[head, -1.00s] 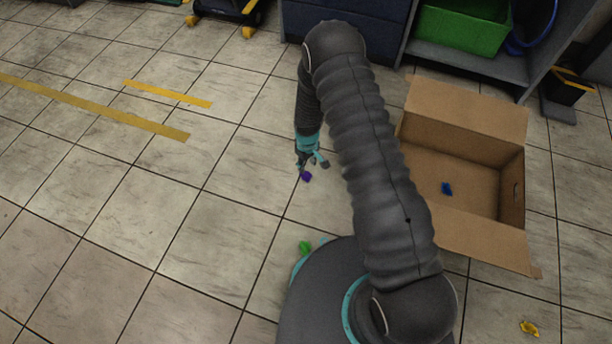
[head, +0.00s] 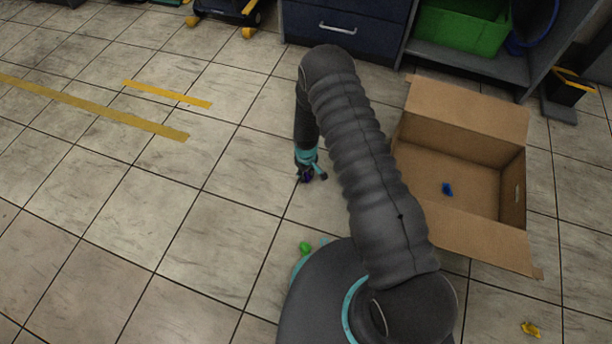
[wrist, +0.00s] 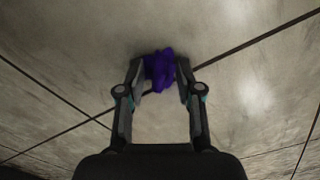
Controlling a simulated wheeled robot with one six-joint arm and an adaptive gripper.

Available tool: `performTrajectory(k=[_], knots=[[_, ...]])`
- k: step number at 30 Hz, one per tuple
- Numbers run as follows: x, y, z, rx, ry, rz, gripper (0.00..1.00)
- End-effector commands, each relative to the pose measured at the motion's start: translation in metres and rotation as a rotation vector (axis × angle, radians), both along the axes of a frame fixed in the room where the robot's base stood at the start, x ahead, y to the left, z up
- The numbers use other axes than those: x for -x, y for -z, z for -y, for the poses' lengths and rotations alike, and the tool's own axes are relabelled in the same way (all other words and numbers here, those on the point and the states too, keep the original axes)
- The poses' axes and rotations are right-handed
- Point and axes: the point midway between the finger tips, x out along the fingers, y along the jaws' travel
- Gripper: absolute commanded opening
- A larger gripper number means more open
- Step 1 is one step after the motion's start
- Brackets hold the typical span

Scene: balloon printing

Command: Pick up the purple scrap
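The purple scrap (wrist: 159,72) is a small crumpled piece on the tiled floor. In the wrist view it lies between the tips of my gripper (wrist: 161,80), close to both fingers. The fingers are apart, one on each side of it, and I cannot tell whether they touch it. In the head view my gripper (head: 312,176) is low at the floor, left of my arm. The scrap (head: 307,175) shows there only as a small dark purple patch, partly hidden by the fingers.
An open cardboard box (head: 470,228) stands to the right with a blue scrap (head: 447,189) inside. A green scrap (head: 305,247) lies beside my base, and a yellow scrap (head: 531,329) lies at the lower right. Drawers (head: 345,28) stand behind. The floor to the left is clear.

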Motion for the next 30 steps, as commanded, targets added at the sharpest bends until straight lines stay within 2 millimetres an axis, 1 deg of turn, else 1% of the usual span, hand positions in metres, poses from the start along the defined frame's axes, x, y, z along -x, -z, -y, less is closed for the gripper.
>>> performTrajectory(k=[1,3,4,14,19,23,26,27,29,30], knots=[[0.000,0.000,0.000,0.000,0.000,0.000,0.19],[0.000,0.000,0.000,0.000,0.000,0.000,0.05],[0.000,0.000,0.000,0.000,0.000,0.000,0.03],[0.000,0.000,0.000,0.000,0.000,0.000,0.03],[0.000,-0.006,0.000,0.000,0.000,0.000,0.03],[-0.001,-0.020,0.000,0.000,0.000,0.001,0.03],[-0.001,-0.038,0.000,0.000,0.000,0.001,0.03],[-0.001,-0.047,0.000,-0.001,0.000,0.002,0.03],[0.005,-0.052,0.016,0.001,0.005,-0.001,0.03],[0.008,-0.058,0.025,0.001,0.005,-0.001,0.03]])
